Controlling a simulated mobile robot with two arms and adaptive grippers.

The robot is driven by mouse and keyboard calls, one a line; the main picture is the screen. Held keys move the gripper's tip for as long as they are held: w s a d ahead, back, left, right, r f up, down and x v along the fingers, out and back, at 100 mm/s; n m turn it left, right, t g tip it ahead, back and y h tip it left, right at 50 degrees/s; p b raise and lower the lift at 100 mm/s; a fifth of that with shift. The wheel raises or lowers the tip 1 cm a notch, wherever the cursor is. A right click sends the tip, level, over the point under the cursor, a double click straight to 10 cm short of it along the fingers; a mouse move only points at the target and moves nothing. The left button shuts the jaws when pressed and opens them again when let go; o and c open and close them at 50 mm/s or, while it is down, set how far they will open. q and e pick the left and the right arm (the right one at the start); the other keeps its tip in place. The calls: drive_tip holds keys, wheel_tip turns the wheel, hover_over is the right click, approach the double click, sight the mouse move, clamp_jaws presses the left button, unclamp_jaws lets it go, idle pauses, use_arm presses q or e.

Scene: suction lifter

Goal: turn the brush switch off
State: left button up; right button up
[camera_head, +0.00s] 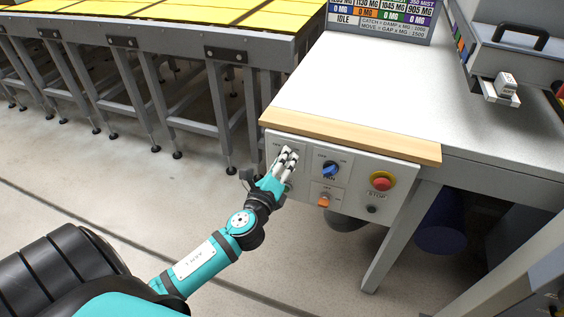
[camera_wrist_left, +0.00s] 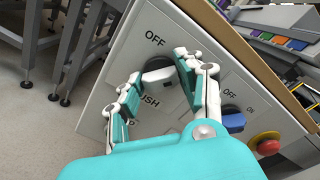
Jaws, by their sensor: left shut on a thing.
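The brush switch (camera_wrist_left: 158,76) is a knob with a pale handle on a dark round base, seen in the left wrist view. The word OFF stands at its upper left, and the letters USH show below it. My left gripper (camera_wrist_left: 160,85) is shut on the handle, one finger on each side. In the head view my left gripper (camera_head: 287,163) covers the switch at the left end of the grey control panel (camera_head: 350,200). The other label of the switch is hidden, and I cannot tell for sure which setting the handle points to. My right gripper is not in view.
Right of the brush switch are a blue fan switch (camera_head: 331,169), an orange switch (camera_head: 324,202), a red stop button (camera_head: 382,181) and a dark knob (camera_head: 372,209). A wooden table edge (camera_head: 350,137) juts above the panel. A conveyor frame (camera_head: 190,45) stands behind.

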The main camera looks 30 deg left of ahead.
use_arm(q)
drive_tip(key=n, duration=0.8)
drive_tip(key=shift+r, duration=0.1)
drive_tip(key=n, duration=0.3)
drive_tip(key=shift+n, duration=0.3)
drive_tip(key=n+p, duration=0.2)
drive_tip(key=n, duration=0.2)
drive_tip(key=shift+n, duration=0.7)
drive_tip(key=o, duration=1.1)
drive_tip(key=shift+o, duration=0.2)
